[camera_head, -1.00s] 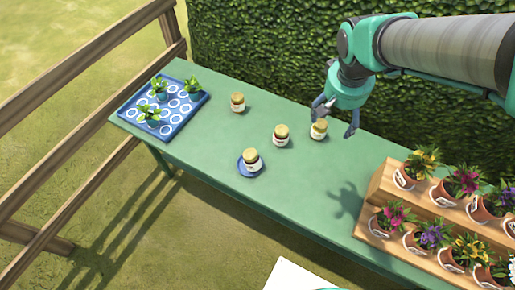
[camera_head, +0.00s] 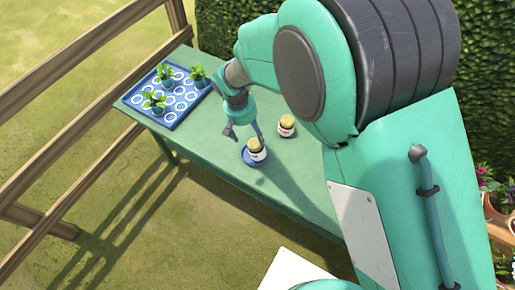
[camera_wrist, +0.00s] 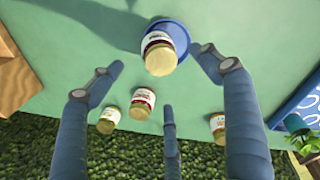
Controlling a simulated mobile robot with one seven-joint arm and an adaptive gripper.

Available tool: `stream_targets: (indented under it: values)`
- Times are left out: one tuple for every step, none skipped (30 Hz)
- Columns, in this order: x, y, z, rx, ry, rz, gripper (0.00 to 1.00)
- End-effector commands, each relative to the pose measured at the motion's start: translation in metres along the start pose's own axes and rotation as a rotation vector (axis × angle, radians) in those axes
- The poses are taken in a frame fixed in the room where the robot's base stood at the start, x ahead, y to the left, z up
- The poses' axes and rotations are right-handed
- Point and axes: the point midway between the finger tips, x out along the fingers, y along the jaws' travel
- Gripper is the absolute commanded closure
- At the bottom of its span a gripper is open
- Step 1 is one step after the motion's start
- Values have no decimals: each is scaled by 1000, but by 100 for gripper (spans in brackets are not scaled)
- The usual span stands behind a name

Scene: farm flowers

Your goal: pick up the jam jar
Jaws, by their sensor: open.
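Several jam jars with gold lids and white labels stand upright on the green table. One jar (camera_head: 255,152) sits on a small blue saucer (camera_head: 245,161); it also shows in the wrist view (camera_wrist: 159,54). A second jar (camera_head: 286,126) stands just right of it. The wrist view shows that middle jar (camera_wrist: 142,104), another jar (camera_wrist: 108,120) and one more jar (camera_wrist: 217,127) lower down. My gripper (camera_head: 243,130) is open and empty above the table, just behind the saucer jar. Its fingers (camera_wrist: 160,75) are spread apart around empty space. My arm hides other jars in the head view.
A blue tray (camera_head: 186,112) with white rings holds several small green plants at the table's left end. Flower pots on a wooden stand show partly at the right, behind my arm. A wooden fence (camera_head: 70,148) runs left of the table; a hedge (camera_head: 222,28) stands behind.

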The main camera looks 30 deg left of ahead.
Motion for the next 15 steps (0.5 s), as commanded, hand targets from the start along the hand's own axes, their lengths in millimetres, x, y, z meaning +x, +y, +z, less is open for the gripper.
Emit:
stream_targets:
  values:
    - [2, -2, 0, -3, -1, 1, 23]
    - [2, -3, 0, -3, -2, 1, 23]
    - [2, -3, 0, -4, -2, 1, 23]
    - [2, -3, 0, -3, -2, 1, 23]
    - [2, -3, 0, -3, -2, 1, 23]
    - [2, -3, 0, -3, -2, 1, 23]
    - [2, -3, 0, -3, -2, 1, 23]
    - [2, -3, 0, -3, -1, 1, 23]
    - [2, -2, 0, -3, -1, 1, 23]
    - [2, -2, 0, -3, -2, 1, 23]
    - [2, -2, 0, -3, -2, 1, 23]
    - [3, -2, 0, -3, -2, 1, 23]
    - [4, -2, 0, -3, -2, 1, 23]
    - [6, -2, 0, -3, -2, 1, 23]
    - [8, -2, 0, -2, -3, 1, 23]
